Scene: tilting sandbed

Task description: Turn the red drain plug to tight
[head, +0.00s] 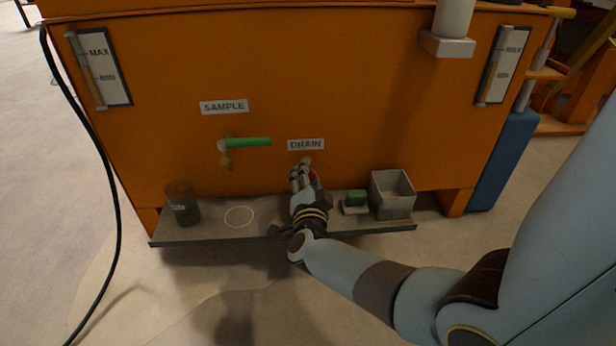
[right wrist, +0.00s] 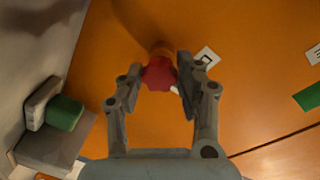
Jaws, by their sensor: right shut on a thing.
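The red drain plug (right wrist: 158,73) sits on a fitting of the orange tank, below the DRAIN label (head: 306,145). In the head view only a sliver of the plug's red (head: 313,175) shows past my fingers. My right gripper (head: 303,170) reaches up to it from below right. In the right wrist view my right gripper (right wrist: 160,78) has one finger on each side of the plug and is shut on it. Any tight mark on the plug is hidden or too small to see. My left gripper is not in view.
A shelf (head: 210,231) runs below the plug. It holds a dark jar (head: 182,203), a green block (head: 355,198) and an open grey box (head: 392,194). A green-handled sample valve (head: 247,142) sticks out left of the plug. A black cable (head: 100,150) hangs at the left.

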